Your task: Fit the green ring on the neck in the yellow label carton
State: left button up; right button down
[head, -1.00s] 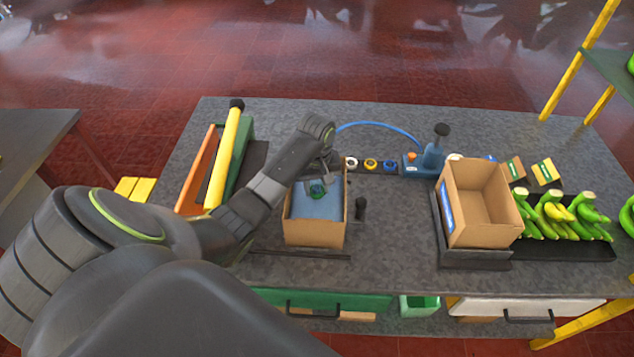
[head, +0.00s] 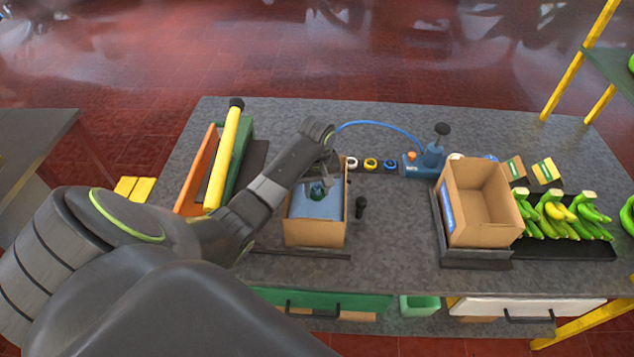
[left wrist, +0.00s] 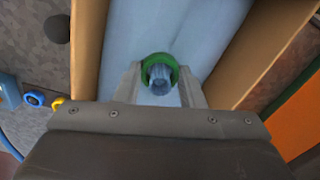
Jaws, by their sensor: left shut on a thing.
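The green ring (left wrist: 157,60) sits between the fingertips of my left gripper (left wrist: 161,80), which is shut on it. The blue gathered neck (left wrist: 160,79) shows through the ring's opening in the left wrist view, and the ring appears to be around it. In the head view, my left gripper (head: 319,178) reaches down into the open carton (head: 314,234), over its blue liner (head: 313,209). The ring is small and dark there. No yellow label shows on this carton. My right gripper is not in view.
A second open carton (head: 478,236) with a blue label stands to the right. Several coloured rings (head: 371,164) lie behind, beside a blue device (head: 428,160). Green bananas (head: 562,218) lie at far right. A yellow roller (head: 223,158) and an orange board stand at left.

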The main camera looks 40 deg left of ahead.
pick_arm(q)
jog(key=o, duration=1.6)
jog(key=shift+r, duration=0.25)
jog(key=shift+r+p, duration=0.7)
jog(key=shift+r, duration=0.45)
jog(key=shift+r, duration=0.1)
jog(key=shift+r, duration=2.1)
